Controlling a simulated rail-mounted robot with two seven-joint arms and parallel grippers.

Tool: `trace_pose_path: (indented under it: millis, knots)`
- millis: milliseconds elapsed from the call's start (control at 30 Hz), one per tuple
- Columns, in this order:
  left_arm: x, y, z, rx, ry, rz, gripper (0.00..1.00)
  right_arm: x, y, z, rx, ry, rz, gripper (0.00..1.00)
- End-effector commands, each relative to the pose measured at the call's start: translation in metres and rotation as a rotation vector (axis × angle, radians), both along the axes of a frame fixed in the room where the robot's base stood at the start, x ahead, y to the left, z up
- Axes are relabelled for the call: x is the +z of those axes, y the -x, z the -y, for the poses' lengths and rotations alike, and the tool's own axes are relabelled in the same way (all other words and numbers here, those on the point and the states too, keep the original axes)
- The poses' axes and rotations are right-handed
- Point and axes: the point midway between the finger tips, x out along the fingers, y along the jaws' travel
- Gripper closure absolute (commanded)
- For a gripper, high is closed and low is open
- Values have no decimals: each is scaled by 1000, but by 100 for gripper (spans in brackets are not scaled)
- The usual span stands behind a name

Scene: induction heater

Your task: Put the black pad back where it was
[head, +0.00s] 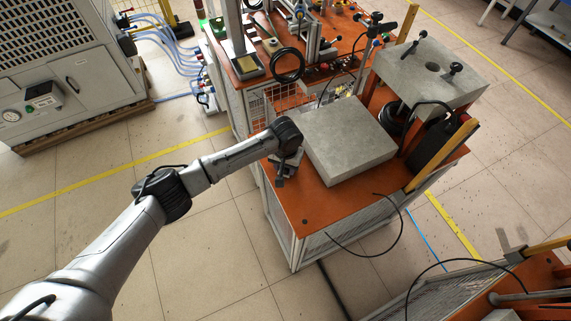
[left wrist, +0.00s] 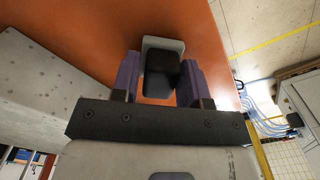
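My left gripper (head: 284,176) points down over the left part of the orange tabletop, beside the left edge of a large grey block. In the left wrist view its two purple fingers (left wrist: 160,82) stand on either side of a small black pad (left wrist: 161,72), which fills the gap between them. The gripper looks shut on the pad. A light grey piece (left wrist: 163,43) shows just behind the pad; whether they touch cannot be told. In the head view the pad is not clearly distinguishable from the dark gripper. My right gripper is not in view.
The grey block (head: 349,141) lies right of my gripper on the orange table (head: 312,209). A raised grey plate (head: 432,72) stands behind it. Cables hang over the right edge. A cluttered bench stands beyond.

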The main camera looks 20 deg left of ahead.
Motion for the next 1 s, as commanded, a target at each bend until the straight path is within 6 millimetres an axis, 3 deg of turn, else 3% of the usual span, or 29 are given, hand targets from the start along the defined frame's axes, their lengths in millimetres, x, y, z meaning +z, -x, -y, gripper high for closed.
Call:
trace_pose_path:
  millis: [167,467,1000]
  knots:
    - [0,0,0,0,0,0,43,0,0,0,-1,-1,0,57]
    - [4,-1,0,0,-1,2,43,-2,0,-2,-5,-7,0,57]
    - [94,-1,0,1,1,2,43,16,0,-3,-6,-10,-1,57]
